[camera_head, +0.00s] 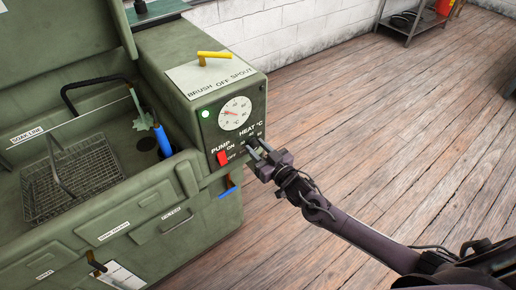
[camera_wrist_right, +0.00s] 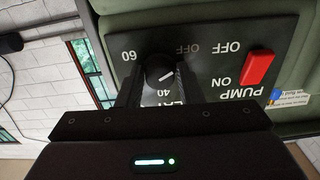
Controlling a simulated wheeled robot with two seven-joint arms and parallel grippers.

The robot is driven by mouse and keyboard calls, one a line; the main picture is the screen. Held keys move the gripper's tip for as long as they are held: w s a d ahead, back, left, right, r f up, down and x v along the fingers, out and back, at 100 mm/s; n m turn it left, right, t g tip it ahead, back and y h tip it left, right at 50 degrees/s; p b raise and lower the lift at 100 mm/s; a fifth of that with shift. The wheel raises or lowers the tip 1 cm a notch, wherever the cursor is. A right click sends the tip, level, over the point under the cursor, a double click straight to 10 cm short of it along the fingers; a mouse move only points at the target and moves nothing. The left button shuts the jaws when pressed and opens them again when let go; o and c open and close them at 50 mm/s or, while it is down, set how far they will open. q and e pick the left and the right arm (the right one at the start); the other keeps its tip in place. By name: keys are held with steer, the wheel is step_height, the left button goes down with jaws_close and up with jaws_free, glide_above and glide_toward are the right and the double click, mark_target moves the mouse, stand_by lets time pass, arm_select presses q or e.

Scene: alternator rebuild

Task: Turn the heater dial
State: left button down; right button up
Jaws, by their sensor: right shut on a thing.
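The heater dial, a dark round knob with a white pointer line, shows in the right wrist view (camera_wrist_right: 160,72) among the markings OFF, 40 and 60. It sits on the black control panel (camera_head: 233,122) of the green wash tank (camera_head: 155,50). My right gripper (camera_head: 256,150) reaches the panel under the HEAT °C label. In the right wrist view its fingers (camera_wrist_right: 157,82) stand on both sides of the dial, shut on it. In the head view the gripper mostly hides the dial. My left gripper is not in view.
The red pump switch (camera_head: 223,157) sits left of the dial, below a round white gauge (camera_head: 235,113) and a lit green lamp (camera_head: 206,114). A wire basket (camera_head: 45,190) lies in the open tank.

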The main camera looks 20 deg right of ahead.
steer(key=m+p, duration=0.1)
steer(key=m, duration=0.5)
steer(key=shift+p, duration=0.3)
steer(key=m+p, duration=0.1)
steer(key=m, duration=0.4)
steer(key=shift+m+p, duration=0.3)
steer(key=shift+p, duration=0.1)
steer(key=m+p, duration=0.2)
steer(key=m, duration=0.4)
steer(key=shift+r, duration=0.1)
steer(key=m+p, duration=0.2)
steer(key=m, duration=0.3)
steer(key=shift+m, duration=0.4)
steer(key=o, duration=1)
steer(key=shift+c, duration=0.2)
